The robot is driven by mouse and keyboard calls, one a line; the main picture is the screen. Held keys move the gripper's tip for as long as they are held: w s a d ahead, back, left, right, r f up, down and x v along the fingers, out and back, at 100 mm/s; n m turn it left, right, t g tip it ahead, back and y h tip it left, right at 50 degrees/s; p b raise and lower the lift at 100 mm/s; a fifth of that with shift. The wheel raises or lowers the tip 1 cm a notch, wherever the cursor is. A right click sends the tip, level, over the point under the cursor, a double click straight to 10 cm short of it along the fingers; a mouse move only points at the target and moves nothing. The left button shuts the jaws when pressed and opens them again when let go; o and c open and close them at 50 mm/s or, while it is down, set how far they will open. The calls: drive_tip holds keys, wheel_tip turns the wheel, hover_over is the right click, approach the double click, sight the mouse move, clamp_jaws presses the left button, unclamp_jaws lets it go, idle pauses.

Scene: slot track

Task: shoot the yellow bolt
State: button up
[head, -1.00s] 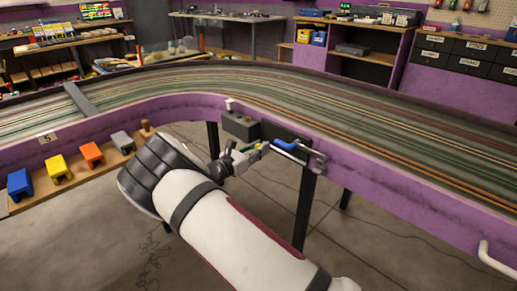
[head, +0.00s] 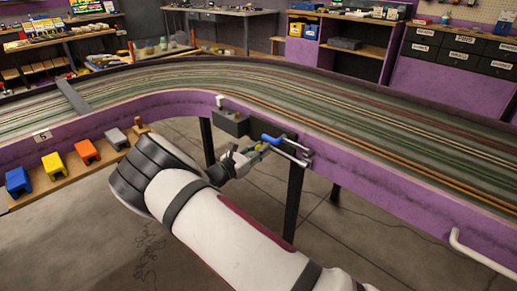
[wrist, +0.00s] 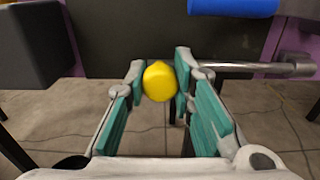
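The yellow bolt shows as a round yellow knob (wrist: 160,80) in the middle of the wrist view, in front of the dark plate. In the head view it is a small yellow spot (head: 259,147), partly hidden by my fingers. My gripper (wrist: 160,76) has its teal-padded fingers on both sides of the knob, apparently touching it. In the head view my gripper (head: 257,150) is at the outer side of the purple track wall, just below a blue handle (head: 271,139). The bolt's shaft is hidden behind the knob.
A metal rod (wrist: 245,66) with a bracket is close to the right finger. A dark grey box (head: 231,123) is left of the plate. The purple track wall (head: 380,185) runs right. Blue, yellow, orange and grey blocks sit on a wooden shelf (head: 75,172) at left.

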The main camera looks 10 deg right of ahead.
drive_tip(key=shift+o, duration=1)
drive_tip(key=shift+s+d, duration=0.15)
drive_tip(key=shift+s, duration=0.1)
drive_tip(key=v, duration=1.2)
